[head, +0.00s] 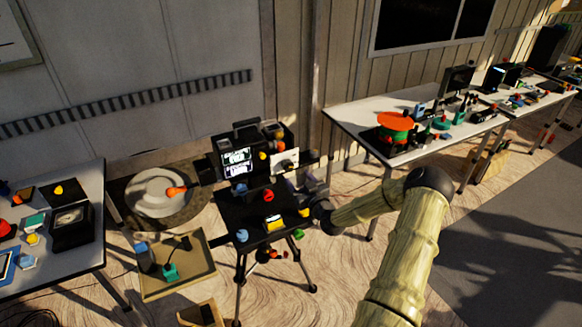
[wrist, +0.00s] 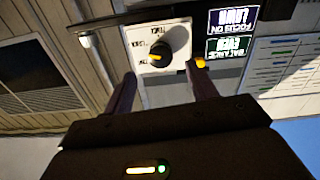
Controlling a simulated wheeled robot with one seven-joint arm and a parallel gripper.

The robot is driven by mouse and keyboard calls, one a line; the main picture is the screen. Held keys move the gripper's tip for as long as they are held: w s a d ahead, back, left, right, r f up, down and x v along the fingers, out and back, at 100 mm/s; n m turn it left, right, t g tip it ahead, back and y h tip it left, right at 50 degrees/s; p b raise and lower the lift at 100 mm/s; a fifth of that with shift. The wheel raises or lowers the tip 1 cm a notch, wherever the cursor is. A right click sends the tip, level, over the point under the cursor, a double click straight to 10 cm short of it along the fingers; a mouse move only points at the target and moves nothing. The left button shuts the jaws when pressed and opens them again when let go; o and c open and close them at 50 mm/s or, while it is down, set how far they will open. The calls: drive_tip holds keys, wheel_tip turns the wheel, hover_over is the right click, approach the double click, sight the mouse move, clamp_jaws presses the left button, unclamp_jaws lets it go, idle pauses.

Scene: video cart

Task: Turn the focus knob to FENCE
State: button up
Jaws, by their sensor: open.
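The focus knob (wrist: 157,48) is a round black knob with a yellow mark, on a white panel (wrist: 133,35) in the wrist view. That view is upside down, and the yellow mark lies at the knob's lower left. The small labels around the knob are too unclear to read surely. My gripper (wrist: 163,80) is open, its two fingers spread below the knob in the picture, one to each side. Nothing is between them, and I cannot tell any contact. In the head view the white panel (head: 285,162) is on the cart's right side; the knob is not clear there.
Two lit screens (wrist: 233,20) sit right of the panel in the wrist view, and a small yellow part (wrist: 197,63) is by the right finger. The black video cart (head: 240,205) stands between a left table (head: 85,265) and a long right table (head: 345,120), both cluttered.

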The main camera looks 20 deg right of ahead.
sight(289, 168)
drive_tip(key=shift+w+a+p, duration=0.1)
drive_tip(key=shift+w+p, duration=0.7)
drive_tip(key=shift+w, duration=2.25)
drive_tip(key=c, duration=1)
drive_tip(key=shift+b, duration=0.35)
